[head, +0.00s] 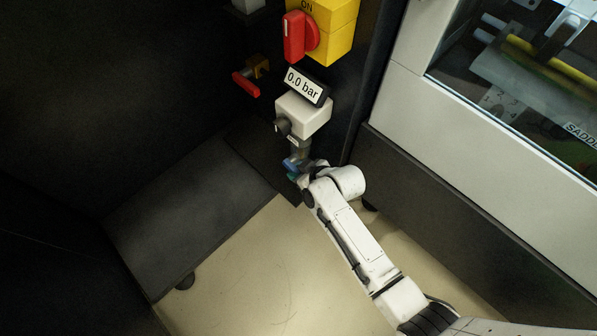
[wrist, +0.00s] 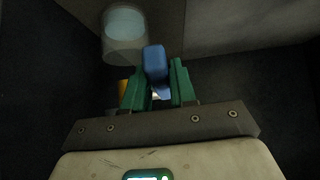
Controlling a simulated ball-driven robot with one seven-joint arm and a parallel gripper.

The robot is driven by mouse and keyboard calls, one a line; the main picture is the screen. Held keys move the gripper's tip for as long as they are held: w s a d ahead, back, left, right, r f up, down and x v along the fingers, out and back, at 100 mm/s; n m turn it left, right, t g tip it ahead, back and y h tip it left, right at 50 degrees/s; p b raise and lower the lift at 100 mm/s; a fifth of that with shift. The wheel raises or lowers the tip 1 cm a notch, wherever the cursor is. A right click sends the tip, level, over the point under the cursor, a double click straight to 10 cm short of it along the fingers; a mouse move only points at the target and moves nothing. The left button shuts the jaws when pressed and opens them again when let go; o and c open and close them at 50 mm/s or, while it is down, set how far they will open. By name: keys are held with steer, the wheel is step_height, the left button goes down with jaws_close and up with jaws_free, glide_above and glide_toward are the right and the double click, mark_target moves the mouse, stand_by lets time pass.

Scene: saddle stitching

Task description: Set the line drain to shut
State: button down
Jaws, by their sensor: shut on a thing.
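The line drain's blue lever (head: 290,163) shows in the head view below the pale air unit, partly hidden by my gripper (head: 297,172). In the wrist view the blue lever (wrist: 155,62) stands between the two green fingers of my gripper (wrist: 159,75). The gripper is shut on it. The lever's upper end sticks out beyond the fingertips. A small yellowish part (wrist: 124,87) shows behind the left finger. Most of the drain's body is hidden by the fingers, and I cannot read its setting.
The air unit (head: 304,113) carries a display (head: 306,86) reading 0.0 bar. Above it is a yellow box with a red handle (head: 294,36) near the word ON. A red lever (head: 246,84) is at left. A cloudy round bowl (wrist: 125,35) sits close beyond the fingers.

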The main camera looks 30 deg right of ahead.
steer(key=r+g+p, duration=0.1)
steer(key=p, duration=0.2)
steer(key=shift+w+r, duration=0.1)
steer(key=shift+r+g+h+p, duration=0.1)
steer(key=shift+g+h+p, duration=0.3)
steer(key=shift+g+p, duration=0.45)
steer(key=shift+p, duration=0.5)
steer(key=c, duration=1)
jaws_free()
